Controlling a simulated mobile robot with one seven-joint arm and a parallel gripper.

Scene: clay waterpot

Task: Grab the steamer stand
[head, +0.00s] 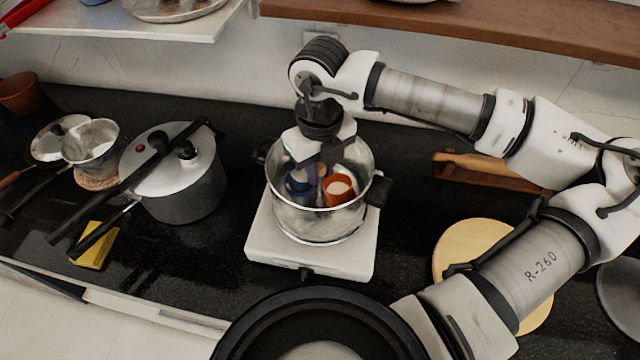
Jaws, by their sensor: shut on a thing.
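A shiny steel pot (321,222) with dark side handles stands on a white square base on the counter. My gripper (318,184) points down into the pot, its fingers below the rim. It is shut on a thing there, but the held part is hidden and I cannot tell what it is. An orange cup (338,191) with white contents is in the pot, just right of the fingers. A blue item (297,186) is in the pot at their left. I cannot clearly make out the steamer stand.
The white base (310,259) stands mid-counter. A pressure cooker (176,183), a small saucepan (92,143) and a yellow item (94,245) are at left. A round wooden board (458,240) is at right, under my arm. A brown shelf (430,22) overhangs the back.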

